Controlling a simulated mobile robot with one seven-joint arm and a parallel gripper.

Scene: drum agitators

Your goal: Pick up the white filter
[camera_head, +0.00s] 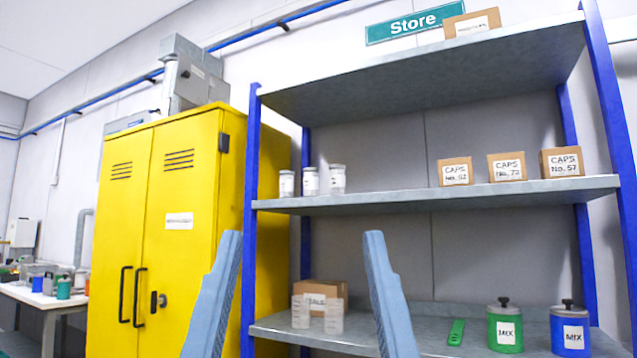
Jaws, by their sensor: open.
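I cannot make out anything that is clearly a white filter in this view. Several small white or clear containers show: a white-labelled jar (286,184), a second jar (310,181) and a clear jar (337,180) stand upright on the left of the middle shelf. Two translucent containers, one at the left (301,312) and one at the right (334,316), stand on the lower shelf before a cardboard box. My gripper (303,237) shows as two blue-grey fingers rising from the bottom edge, wide apart, with nothing between them. It appears in front of the shelving, touching nothing visible.
A blue-posted rack holds boxes marked CAPS (508,167) on its middle shelf (420,196). A green drum (505,329), a blue drum (570,333) and a green flat piece (456,332) are below. A yellow cabinet (185,235) stands left; a cluttered table (42,300) is beyond.

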